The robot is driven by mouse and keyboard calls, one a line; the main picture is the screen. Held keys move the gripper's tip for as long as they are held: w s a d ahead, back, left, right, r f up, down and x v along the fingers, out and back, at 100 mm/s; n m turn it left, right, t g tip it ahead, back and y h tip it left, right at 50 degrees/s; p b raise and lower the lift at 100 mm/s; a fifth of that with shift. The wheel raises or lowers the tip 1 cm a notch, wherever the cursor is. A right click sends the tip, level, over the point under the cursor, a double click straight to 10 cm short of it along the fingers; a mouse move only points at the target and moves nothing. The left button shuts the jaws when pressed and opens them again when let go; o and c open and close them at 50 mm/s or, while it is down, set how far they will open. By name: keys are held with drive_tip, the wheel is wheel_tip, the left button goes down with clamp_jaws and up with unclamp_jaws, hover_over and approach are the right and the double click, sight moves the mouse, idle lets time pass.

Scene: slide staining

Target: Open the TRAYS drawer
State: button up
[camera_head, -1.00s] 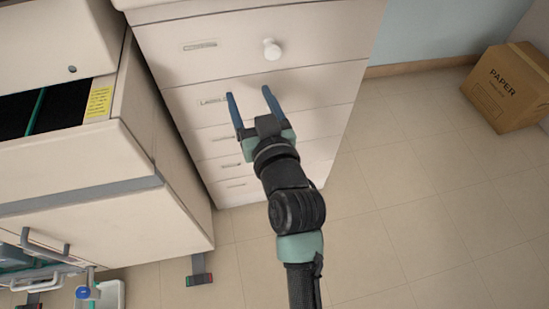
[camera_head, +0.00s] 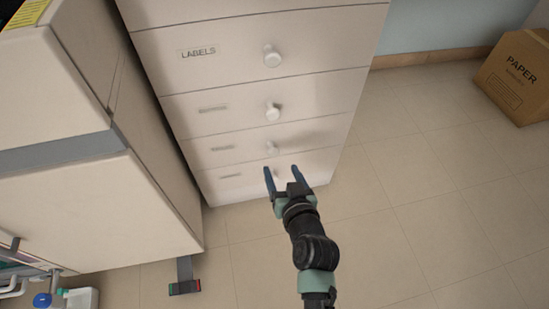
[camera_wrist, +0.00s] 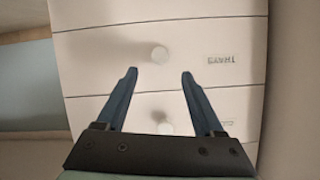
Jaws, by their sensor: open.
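In the wrist view, the TRAYS drawer (camera_wrist: 110,62) is a shut cream drawer front with a round white knob (camera_wrist: 159,54) and an upside-down TRAYS label (camera_wrist: 221,60). My gripper (camera_wrist: 158,75) is open and empty; its blue fingers point at this front, one on either side of the knob's line, with the knob ahead of the tips. In the head view, my gripper (camera_head: 283,170) is low before the drawer cabinet (camera_head: 322,92). It partly hides the lowest knob. The lower labels are too blurred there to tell which is TRAYS.
The LABELS drawer (camera_head: 225,60) and the other fronts in view are shut, with knobs sticking out. Another knob (camera_wrist: 165,128) shows between my fingers in the wrist view. A cream cabinet (camera_head: 95,205) stands close on the left. A PAPER box (camera_head: 515,80) is far right, with clear floor between.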

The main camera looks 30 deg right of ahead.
sight(274, 153)
drive_tip(key=b+x, duration=0.3)
drive_tip(key=x, duration=0.4)
drive_tip(key=shift+w+f+b, duration=0.1)
drive_tip(key=shift+f+b, duration=0.1)
drive_tip(key=shift+b, duration=0.1)
drive_tip(key=shift+w+d, duration=0.15)
drive_tip(key=shift+w, duration=0.3)
clamp_jaws()
idle(0.6)
